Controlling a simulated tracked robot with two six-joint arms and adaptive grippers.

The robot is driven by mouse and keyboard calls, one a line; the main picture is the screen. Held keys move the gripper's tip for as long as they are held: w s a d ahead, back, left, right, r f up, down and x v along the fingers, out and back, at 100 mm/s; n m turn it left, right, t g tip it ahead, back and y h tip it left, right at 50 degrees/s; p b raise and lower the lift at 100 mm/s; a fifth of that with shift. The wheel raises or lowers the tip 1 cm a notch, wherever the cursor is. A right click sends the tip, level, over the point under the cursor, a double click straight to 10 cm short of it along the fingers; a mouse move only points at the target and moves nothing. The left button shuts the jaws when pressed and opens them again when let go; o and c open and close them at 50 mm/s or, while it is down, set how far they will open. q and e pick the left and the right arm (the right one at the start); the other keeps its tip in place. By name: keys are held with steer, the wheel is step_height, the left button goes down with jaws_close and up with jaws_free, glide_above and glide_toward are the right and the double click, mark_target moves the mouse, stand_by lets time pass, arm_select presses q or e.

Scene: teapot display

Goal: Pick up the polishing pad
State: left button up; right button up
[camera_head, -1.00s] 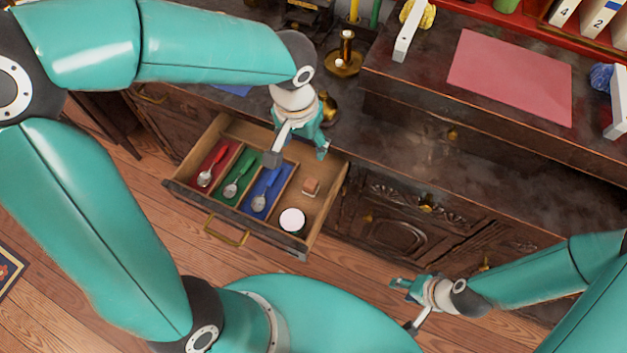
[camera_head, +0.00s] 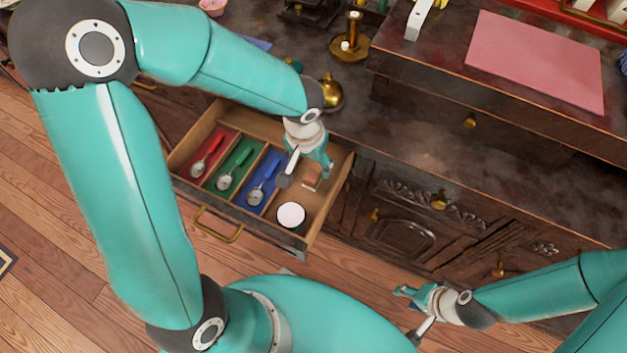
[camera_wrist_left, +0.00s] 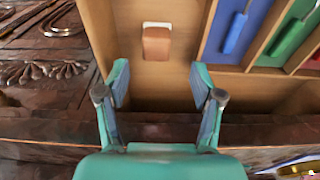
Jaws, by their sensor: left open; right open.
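The polishing pad, a small brown block with a pale edge (camera_head: 312,177), lies in the right compartment of the open drawer (camera_head: 208,202). It also shows in the left wrist view (camera_wrist_left: 156,43), ahead of the fingers and roughly between their lines. My left gripper (camera_head: 305,176) is over the drawer, just left of the pad in the head view. In the left wrist view its fingers (camera_wrist_left: 160,86) are spread and empty, apart from the pad. My right gripper (camera_head: 411,312) is open and empty, low in front of the cabinet.
A white-topped round jar (camera_head: 291,215) stands in the pad's compartment. Red (camera_head: 207,155), green (camera_head: 235,165) and blue (camera_head: 263,180) compartments hold spoons. A brass pot (camera_head: 329,93) and candlestick (camera_head: 352,40) stand on the cabinet behind. A pink mat (camera_head: 535,62) lies at right.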

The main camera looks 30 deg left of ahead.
mark_target(312, 175)
arm_select(q)
steer(key=f+b, duration=0.1)
steer(key=f, duration=0.4)
steer(key=shift+d+f+b, duration=0.2)
steer(key=shift+b, duration=0.2)
steer(key=shift+f, duration=0.4)
steer(key=c, duration=1.1)
steer(key=shift+c, duration=0.2)
steer(key=shift+r, duration=0.15)
step_height(312, 175, up, 20)
steer(key=p, duration=0.5)
steer(key=shift+p, duration=0.4)
